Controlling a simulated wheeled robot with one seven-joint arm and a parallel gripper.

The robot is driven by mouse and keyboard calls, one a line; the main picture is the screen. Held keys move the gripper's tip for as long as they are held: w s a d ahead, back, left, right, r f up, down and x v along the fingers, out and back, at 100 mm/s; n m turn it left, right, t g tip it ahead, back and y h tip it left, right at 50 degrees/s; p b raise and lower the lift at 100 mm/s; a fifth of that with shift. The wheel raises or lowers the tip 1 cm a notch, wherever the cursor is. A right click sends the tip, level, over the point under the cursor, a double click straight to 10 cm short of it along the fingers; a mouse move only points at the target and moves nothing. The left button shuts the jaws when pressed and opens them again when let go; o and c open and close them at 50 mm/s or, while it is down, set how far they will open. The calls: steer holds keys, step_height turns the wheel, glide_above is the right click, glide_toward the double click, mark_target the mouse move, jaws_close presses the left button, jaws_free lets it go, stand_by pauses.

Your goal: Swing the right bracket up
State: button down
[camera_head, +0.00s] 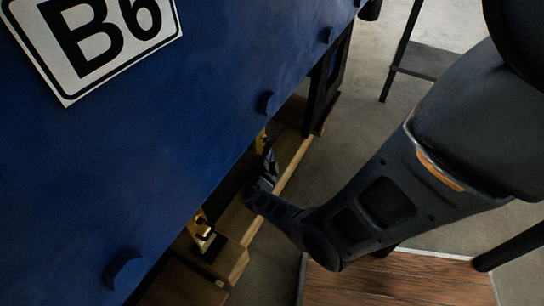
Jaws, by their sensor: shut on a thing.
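A yellow bracket, the right bracket (262,139), shows in the head view below the lower edge of the blue panel, above the wooden beam. My gripper (266,165) is at this bracket and shut on it; its fingers and the panel edge hide most of the bracket. A second yellow bracket (198,222), further left and nearer, stands on the wood under the panel. It is apart from my gripper.
The blue panel (190,110) with a white B6 sign (95,40) fills the left side. A wooden beam (288,168) runs below its edge. A brown wooden top (400,280) lies at the bottom right. A dark stand (410,62) is at the top right, with grey floor between.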

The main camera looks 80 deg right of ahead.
steer(key=shift+w+d+r, duration=0.2)
steer(key=shift+w+r, duration=0.1)
steer(key=shift+w, duration=0.1)
steer(key=c, duration=1.4)
jaws_free()
steer(key=shift+c, duration=0.2)
steer(key=shift+f, duration=0.1)
steer(key=a+r+p, duration=0.1)
steer(key=a+p, duration=0.2)
steer(key=a, duration=0.4)
steer(key=shift+s+a+r, duration=0.15)
steer(key=shift+s+a, duration=0.1)
steer(key=shift+a, duration=0.1)
steer(key=s+a+r+n+t+y+p, duration=0.3)
steer(key=a+r+n, duration=0.7)
steer(key=r, duration=0.5)
steer(key=s+a+r+n+t+y+p, duration=0.3)
steer(key=s+a+r+n+t+y, duration=0.3)
steer(key=a+r+n, duration=0.4)
steer(key=s+a+r+n+t+y+p, duration=0.3)
steer(key=a+r+n+y, duration=0.4)
steer(key=a+r+n, duration=0.3)
steer(key=s+a+r+t, duration=0.1)
steer(key=a+r, duration=0.3)
steer(key=r, duration=0.5)
steer(key=shift+s+a+r+t, duration=0.3)
steer(key=shift+s+r+t, duration=0.1)
steer(key=shift+t, duration=0.1)
